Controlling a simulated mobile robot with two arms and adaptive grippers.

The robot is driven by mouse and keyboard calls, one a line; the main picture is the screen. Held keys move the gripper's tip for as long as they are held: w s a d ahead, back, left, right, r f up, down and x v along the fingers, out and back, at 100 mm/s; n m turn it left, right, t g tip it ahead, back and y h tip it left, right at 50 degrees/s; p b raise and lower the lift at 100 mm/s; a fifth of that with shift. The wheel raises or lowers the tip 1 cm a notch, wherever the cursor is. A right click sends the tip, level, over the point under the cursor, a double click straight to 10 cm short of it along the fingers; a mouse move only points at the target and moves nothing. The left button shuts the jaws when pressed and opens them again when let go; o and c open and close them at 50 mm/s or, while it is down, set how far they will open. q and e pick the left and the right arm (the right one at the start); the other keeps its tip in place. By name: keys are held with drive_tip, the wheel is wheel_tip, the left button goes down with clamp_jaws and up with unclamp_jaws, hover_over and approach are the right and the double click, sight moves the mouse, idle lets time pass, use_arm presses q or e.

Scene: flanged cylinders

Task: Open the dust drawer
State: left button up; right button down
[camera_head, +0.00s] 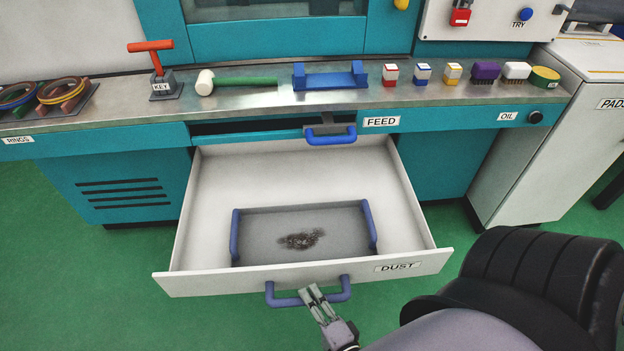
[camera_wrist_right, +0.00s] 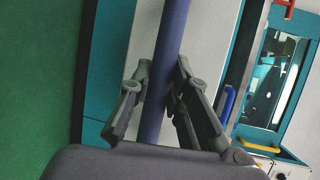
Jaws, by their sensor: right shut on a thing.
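The dust drawer (camera_head: 210,283) is a white drawer pulled well out of the teal bench, with a DUST label on the right of its front. Inside it sits a grey tray with blue side handles (camera_head: 300,220), holding a small pile of dark debris (camera_head: 300,240). My right gripper (camera_head: 312,292) is shut on the drawer's blue bar handle (camera_head: 284,301). In the right wrist view the handle (camera_wrist_right: 166,70) runs between the two fingers (camera_wrist_right: 160,95). My left gripper is not in view.
Above the drawer is the FEED opening with its own blue handle (camera_head: 331,138). The worktop (camera_head: 235,110) carries a mallet (camera_head: 235,83), a red-handled key (camera_head: 160,70), a blue holder (camera_head: 330,77), small blocks and brushes. A white PADS cabinet (camera_head: 545,130) stands right. Green floor is clear at left.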

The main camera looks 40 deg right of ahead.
drive_tip(key=c, duration=1.5)
unclamp_jaws()
drive_tip(key=v, duration=1.2)
